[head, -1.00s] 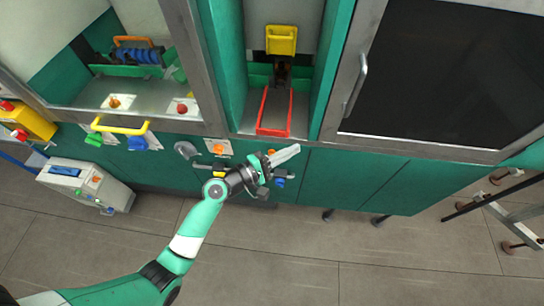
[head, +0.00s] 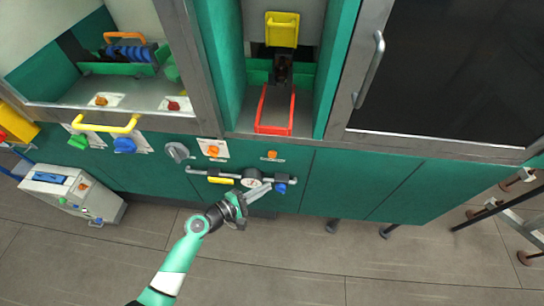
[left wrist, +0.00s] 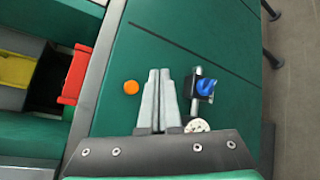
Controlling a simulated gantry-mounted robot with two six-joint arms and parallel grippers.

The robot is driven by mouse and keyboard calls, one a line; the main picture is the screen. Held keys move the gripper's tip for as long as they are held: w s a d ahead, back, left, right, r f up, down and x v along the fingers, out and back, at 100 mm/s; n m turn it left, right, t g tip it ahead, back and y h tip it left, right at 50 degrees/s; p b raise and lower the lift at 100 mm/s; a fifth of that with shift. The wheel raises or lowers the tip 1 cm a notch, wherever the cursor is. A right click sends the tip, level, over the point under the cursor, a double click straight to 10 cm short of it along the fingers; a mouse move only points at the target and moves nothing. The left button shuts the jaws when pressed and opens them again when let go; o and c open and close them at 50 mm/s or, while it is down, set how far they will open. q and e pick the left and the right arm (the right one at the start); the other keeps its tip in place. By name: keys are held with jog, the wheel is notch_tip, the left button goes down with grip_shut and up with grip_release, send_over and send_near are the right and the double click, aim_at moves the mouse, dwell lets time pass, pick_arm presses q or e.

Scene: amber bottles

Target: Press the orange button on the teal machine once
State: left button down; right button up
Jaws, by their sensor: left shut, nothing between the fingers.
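The teal machine (head: 340,180) fills the back of the head view. A small orange button (head: 271,155) sits on its front below the red-framed chute. The round orange button (left wrist: 131,87) also shows in the left wrist view, just left of my fingertips and apart from them. My left gripper (head: 266,187) is shut and empty, in front of the pipe with the gauge and blue valve, below the orange button in the picture. Its closed fingers (left wrist: 160,75) point at the green panel in the left wrist view; I cannot tell the gap. My right gripper is not in view.
A blue valve handle (head: 281,188) and a yellow handle (head: 220,180) are on the pipe. Another orange knob (head: 213,151) sits on a white plate to the left, beside a grey dial (head: 177,152). The red frame (head: 274,130) is above. The panel at right is clear.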

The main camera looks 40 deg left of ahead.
aim_at(272, 154)
pick_arm(q)
jog(key=w+a+b, duration=0.3)
jog(key=w+a, duration=0.2)
jog(key=w, duration=0.2)
jog(key=shift+a, duration=0.2)
dwell(1.9)
jog(key=shift+w+a+b, duration=0.25)
jog(key=shift+w+b, duration=0.1)
jog(key=shift+b, duration=0.05)
